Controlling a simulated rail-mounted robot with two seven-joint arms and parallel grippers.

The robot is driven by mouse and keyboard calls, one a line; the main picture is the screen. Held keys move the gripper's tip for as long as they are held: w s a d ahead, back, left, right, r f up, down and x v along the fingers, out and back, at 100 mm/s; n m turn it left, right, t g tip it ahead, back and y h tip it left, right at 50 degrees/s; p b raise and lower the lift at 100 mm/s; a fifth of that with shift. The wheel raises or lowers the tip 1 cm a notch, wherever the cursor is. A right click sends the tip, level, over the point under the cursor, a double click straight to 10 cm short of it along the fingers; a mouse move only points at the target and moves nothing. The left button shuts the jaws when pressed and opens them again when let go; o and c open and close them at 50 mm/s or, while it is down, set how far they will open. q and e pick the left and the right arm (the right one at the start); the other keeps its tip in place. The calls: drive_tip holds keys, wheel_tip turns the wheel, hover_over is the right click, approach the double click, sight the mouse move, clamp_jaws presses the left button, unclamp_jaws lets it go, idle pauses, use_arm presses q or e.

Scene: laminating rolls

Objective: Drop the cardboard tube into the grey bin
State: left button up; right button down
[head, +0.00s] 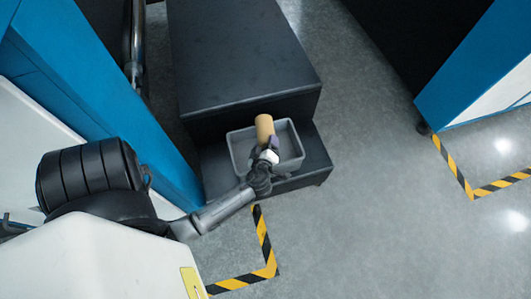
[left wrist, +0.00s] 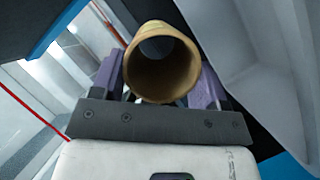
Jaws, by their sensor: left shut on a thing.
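A tan cardboard tube (head: 264,127) shows over the grey bin (head: 298,148) in the head view. My left gripper (head: 268,143) is shut on the tube, and its arm comes in from the left. In the left wrist view the open end of the tube (left wrist: 162,63) faces the camera, between the two purple fingers of my left gripper (left wrist: 160,85). The bin is a shallow open tray, and the gripper and tube hide part of its inside. I cannot tell how high above the bin floor the tube is. My right gripper is not in view.
The bin stands on a low dark step (head: 312,165) in front of a taller black block (head: 240,60). A blue panel (head: 110,90) stands close to the left. Yellow-black tape (head: 265,240) marks the floor. The grey floor (head: 370,190) to the right is clear.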

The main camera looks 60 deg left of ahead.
use_arm(q)
drive_tip(key=o, duration=1)
drive_tip(key=shift+p+v, duration=0.95)
drive_tip(key=shift+v, duration=2.8)
